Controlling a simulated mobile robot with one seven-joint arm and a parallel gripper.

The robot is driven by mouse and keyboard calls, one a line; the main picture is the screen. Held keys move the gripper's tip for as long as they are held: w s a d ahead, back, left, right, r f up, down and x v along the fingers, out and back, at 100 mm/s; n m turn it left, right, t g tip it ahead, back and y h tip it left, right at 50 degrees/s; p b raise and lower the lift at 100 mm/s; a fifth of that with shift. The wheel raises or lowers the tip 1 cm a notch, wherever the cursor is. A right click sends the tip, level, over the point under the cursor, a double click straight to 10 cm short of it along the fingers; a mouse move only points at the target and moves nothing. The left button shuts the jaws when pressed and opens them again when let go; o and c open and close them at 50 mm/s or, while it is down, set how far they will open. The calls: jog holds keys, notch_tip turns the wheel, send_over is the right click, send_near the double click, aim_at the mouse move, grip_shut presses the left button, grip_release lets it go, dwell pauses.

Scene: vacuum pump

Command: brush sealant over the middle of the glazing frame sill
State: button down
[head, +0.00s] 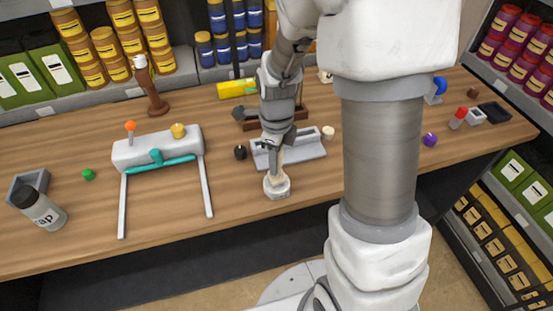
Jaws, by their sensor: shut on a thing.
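My gripper (277,142) points down over the front middle of the wooden bench, shut on a pale upright handle, apparently a brush (276,160). The handle's lower end meets a small round whitish thing (277,186) near the bench's front edge; I cannot tell whether this is the brush head or a pot. A low, light grey frame-like piece (308,151), possibly the glazing frame, lies just behind and to the right of the brush. My arm and gripper hide part of it. The brush's lower end appears in front of this piece, apart from it.
A pale body with a teal bar and two long legs (158,150) lies to the left. A small black knob (240,152) and a cream one (328,132) flank the grey piece. Bare wood (233,190) lies left of the brush.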

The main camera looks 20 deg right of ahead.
jog(key=shift+r+p, duration=2.95)
jog(key=shift+r, duration=0.55)
jog(key=shift+f, duration=0.1)
